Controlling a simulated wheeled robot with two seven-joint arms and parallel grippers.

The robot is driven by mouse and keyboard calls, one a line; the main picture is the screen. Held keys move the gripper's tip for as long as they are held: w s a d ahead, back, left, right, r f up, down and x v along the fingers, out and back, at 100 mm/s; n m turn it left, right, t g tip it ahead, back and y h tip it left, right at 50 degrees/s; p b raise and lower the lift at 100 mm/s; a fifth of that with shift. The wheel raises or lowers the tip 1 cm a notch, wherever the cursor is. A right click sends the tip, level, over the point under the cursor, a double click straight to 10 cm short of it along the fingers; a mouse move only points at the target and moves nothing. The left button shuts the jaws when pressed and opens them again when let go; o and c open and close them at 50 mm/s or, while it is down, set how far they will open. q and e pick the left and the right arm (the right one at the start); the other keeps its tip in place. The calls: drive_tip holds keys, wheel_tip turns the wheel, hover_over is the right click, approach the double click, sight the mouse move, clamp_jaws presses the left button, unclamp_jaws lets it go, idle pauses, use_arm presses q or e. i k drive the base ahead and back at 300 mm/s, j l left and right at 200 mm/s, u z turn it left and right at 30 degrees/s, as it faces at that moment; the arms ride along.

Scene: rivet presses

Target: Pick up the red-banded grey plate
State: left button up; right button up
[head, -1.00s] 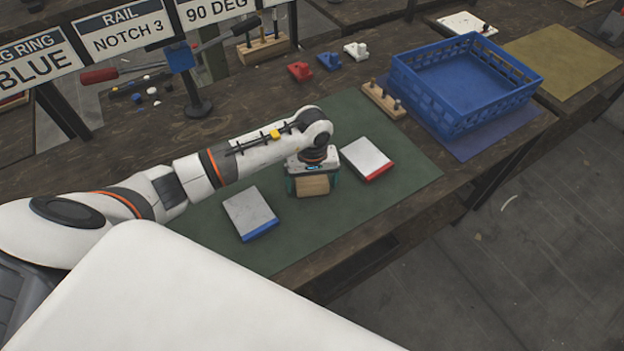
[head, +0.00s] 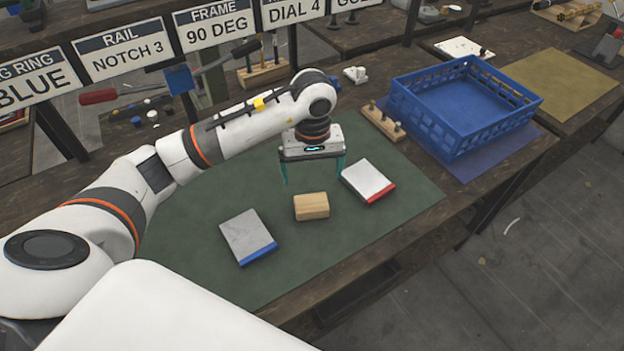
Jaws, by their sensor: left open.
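The red-banded grey plate (head: 366,178) lies flat on the green mat (head: 190,225), its red band at the lower right edge. My left gripper (head: 313,176) is open and empty, pointing down above the mat. It is just left of the red-banded plate, and its right finger shows close to that plate's left edge. A small wooden block (head: 311,206) sits on the mat below the gripper, apart from it. A blue-banded grey plate (head: 247,237) lies farther left. My right gripper is not in view.
A blue crate (head: 465,110) stands on a blue mat at the right. A wooden peg rack (head: 382,122) is between it and the green mat. Signs on a rail and a red-handled lever (head: 98,96) stand at the back left. The mat's front right is clear.

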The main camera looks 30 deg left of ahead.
sight(363, 178)
drive_tip(key=k+l, duration=0.3)
drive_tip(key=k, duration=0.15)
drive_tip(key=k+l, duration=0.35)
drive_tip(key=k, duration=0.1)
